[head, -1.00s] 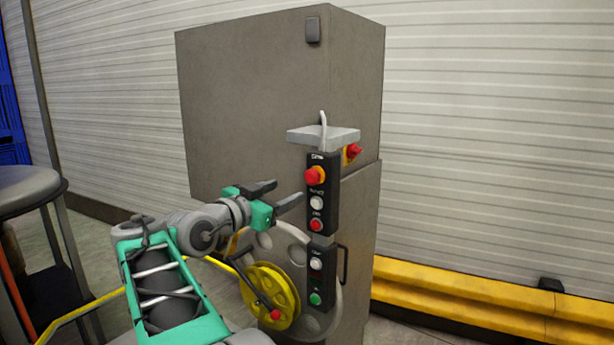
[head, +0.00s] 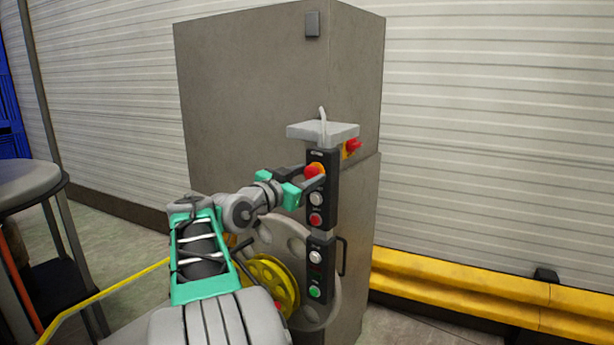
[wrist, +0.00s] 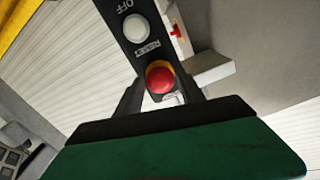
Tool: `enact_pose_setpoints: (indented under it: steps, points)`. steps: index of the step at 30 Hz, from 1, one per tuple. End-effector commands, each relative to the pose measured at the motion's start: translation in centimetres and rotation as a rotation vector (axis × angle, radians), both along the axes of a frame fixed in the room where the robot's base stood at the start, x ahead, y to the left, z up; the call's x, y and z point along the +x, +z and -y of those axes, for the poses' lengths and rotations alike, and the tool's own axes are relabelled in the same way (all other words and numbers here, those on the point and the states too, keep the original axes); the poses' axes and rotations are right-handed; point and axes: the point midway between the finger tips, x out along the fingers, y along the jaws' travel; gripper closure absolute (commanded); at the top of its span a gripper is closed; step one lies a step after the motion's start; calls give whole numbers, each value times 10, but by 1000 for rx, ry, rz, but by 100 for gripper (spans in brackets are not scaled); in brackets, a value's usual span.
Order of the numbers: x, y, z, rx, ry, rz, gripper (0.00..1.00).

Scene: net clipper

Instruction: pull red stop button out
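The red stop button (head: 314,169) is a mushroom head with a yellow collar, near the top of the black control panel (head: 317,216). In the wrist view the red button (wrist: 160,79) sits between the two dark fingers of my gripper (wrist: 162,72). Gaps show between the button and both fingers, so the gripper looks open around it. In the head view my gripper (head: 318,174) reaches the panel from the left, and its fingers partly cover the button. Whether a finger touches it cannot be told.
Below are a white button (head: 316,199), a red button (head: 315,219) and a lower box with a green button (head: 315,292). A grey shelf (head: 322,131) juts above. Another red knob (head: 354,145) is on the cabinet (head: 250,100). A stool (head: 28,178) stands left.

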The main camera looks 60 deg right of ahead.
Motion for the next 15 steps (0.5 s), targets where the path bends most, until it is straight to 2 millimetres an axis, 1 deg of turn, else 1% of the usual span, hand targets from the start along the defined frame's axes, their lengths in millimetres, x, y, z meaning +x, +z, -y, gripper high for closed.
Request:
enact_pose_setpoints:
  steps: [1,2,15]
  points:
    - [0,0,0,0,0,0,59]
    - [0,0,0,0,0,0,61]
    - [0,0,0,0,0,0,97]
